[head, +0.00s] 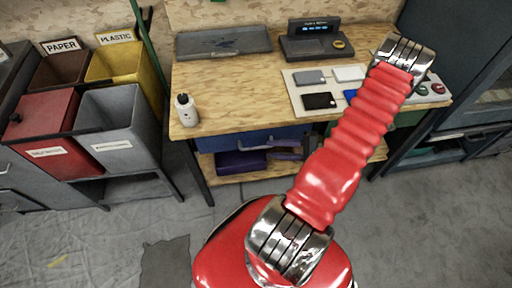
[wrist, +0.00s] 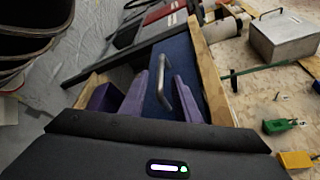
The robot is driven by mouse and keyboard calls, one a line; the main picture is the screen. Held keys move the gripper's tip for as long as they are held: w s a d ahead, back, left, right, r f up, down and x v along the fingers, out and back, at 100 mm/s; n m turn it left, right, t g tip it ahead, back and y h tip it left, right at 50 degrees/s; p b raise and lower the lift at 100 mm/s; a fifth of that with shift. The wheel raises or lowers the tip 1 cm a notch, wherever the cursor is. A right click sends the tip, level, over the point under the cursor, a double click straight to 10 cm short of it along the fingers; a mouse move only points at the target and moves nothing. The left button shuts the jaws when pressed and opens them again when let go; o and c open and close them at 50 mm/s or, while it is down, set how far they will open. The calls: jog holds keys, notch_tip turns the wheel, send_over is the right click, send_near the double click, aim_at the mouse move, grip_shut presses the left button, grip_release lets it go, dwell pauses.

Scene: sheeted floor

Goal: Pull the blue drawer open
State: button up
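The blue drawer (head: 225,144) sits under the wooden workbench top in the head view, and its front looks flush with the bench. Its blue front (wrist: 183,52) also shows in the wrist view. The metal bar handle (wrist: 162,88) stands out from that front. My gripper (wrist: 163,78) has two purple fingers, spread apart and open, one on each side of the handle in the picture. I see no finger touching the handle. In the head view my gripper (head: 286,149) is in front of the drawer's right part, and my red arm hides the area to its right.
The wooden bench top (head: 225,95) carries a white bottle (head: 187,110), a tray (head: 224,42), a scale (head: 316,45) and a pale board (head: 295,93) with cards. A purple bin (head: 236,163) is on the lower shelf. Sorting bins (head: 118,125) stand left.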

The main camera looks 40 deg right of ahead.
aim_at(255, 148)
jog(key=x, duration=0.8)
jog(key=shift+c, duration=0.2)
grip_shut()
jog(key=shift+f, duration=0.1)
